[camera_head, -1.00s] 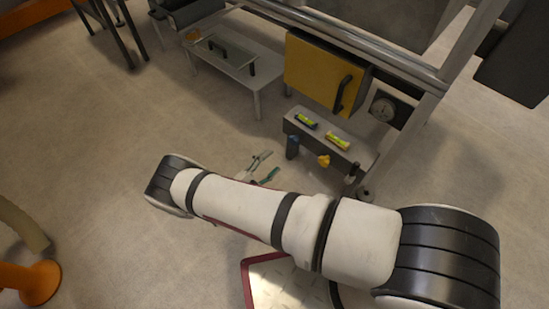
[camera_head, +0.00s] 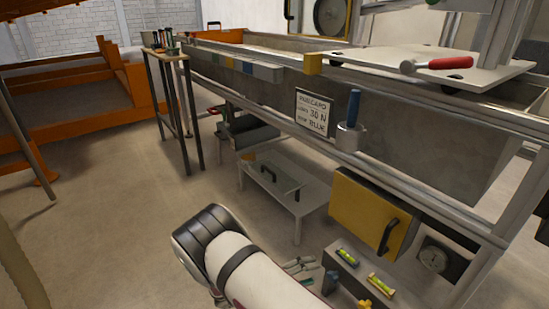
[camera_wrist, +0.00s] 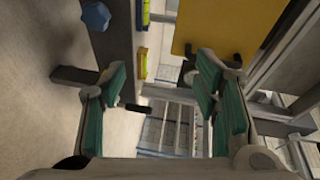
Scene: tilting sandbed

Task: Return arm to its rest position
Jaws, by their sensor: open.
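My white arm (camera_head: 250,274) with its dark joint cap reaches in from the bottom of the head view. My gripper (camera_wrist: 162,72) is open in the wrist view, its two teal-padded fingers wide apart with nothing held between them. Part of it also shows in the head view (camera_head: 304,268), beyond my arm and left of the grey ledge with two levels. The rest of my gripper is hidden behind my arm.
A yellow box (camera_head: 362,214), a dial gauge (camera_head: 433,259) and a low white table (camera_head: 283,187) stand near the sandbed frame.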

